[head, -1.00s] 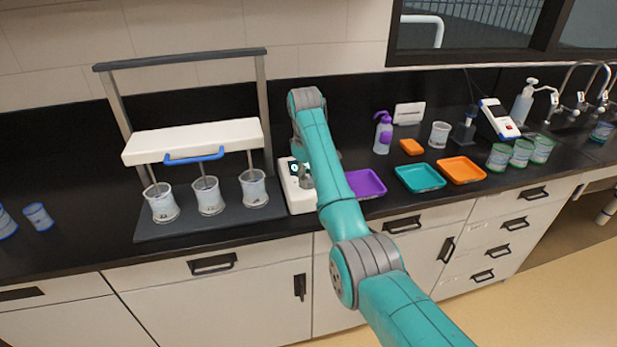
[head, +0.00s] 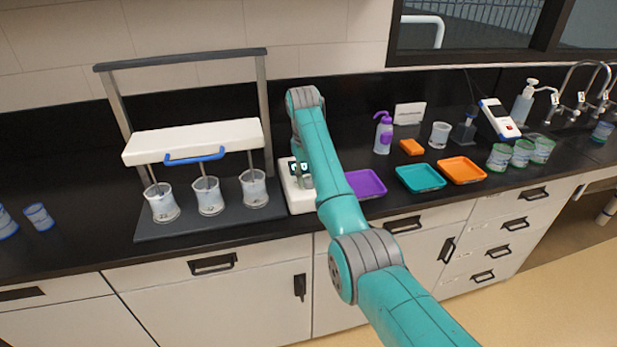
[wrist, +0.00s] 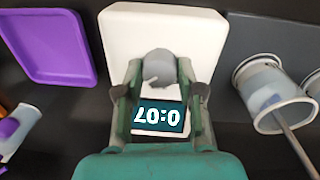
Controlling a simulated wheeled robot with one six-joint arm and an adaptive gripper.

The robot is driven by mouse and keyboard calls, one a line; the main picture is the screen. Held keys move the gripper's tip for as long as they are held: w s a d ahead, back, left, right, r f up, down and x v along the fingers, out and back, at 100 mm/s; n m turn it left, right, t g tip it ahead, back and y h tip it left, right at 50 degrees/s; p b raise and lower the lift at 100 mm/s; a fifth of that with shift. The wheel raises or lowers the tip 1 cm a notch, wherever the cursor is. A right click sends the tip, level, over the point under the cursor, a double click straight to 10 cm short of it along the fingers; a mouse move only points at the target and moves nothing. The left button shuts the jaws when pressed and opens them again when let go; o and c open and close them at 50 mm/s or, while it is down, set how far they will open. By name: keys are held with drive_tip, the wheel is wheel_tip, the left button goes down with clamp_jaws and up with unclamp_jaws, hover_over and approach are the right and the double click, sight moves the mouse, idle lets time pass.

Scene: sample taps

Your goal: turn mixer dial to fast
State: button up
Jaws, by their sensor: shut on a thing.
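The mixer control box (head: 300,203) is a white unit on the counter, right of the stirring rack. In the wrist view the white box (wrist: 120,25) fills the middle, with a round grey dial (wrist: 160,66) bearing a pointer notch. Below the dial a dark display (wrist: 160,116) appears upside down and seems to read 0:07. My gripper (wrist: 160,80) is shut on the dial, one finger at each side. In the head view my gripper (head: 305,180) is mostly hidden by my arm. The speed marks around the dial are not readable.
The stirring rack (head: 195,142) with a blue handle and three beakers stands close on the left. A purple tray (head: 366,184) lies close on the right. Teal (head: 420,178) and orange (head: 461,170) trays, bottles and several tubs stand farther right.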

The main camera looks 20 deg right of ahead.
drive_tip(key=shift+f, duration=0.1)
drive_tip(key=o, duration=1.1)
drive_tip(key=shift+o, duration=0.2)
